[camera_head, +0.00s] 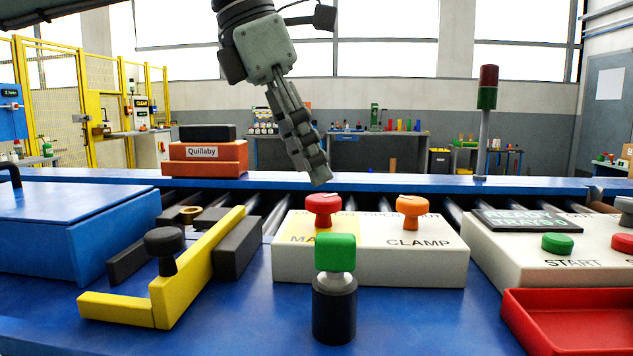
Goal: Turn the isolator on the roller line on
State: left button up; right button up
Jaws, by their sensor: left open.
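A white control box (370,270) stands on the blue roller line in the middle. On its left part is a red rotary knob (323,209) on a yellow patch, with lettering starting "MA" that is partly hidden; it looks like the isolator. An orange knob (408,211) marked CLAMP is on the box's right part. My left gripper (315,172) reaches down from the top, seen nearly edge-on. It is open and empty, and its tips appear just above the red knob, apart from it. Which way the red knob points is hard to tell. My right gripper is not in view.
A green-topped black post (335,295) stands in front of the box. A yellow bracket with a black knob (165,285) and a blue case (75,225) are left. A START panel (560,250) and a red tray (570,325) are right. Orange Quillaby boxes (205,155) sit behind.

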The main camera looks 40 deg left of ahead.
pick_arm(q)
jog(key=v, duration=0.7)
jog(key=shift+r, duration=0.25)
jog(key=shift+s, duration=0.15)
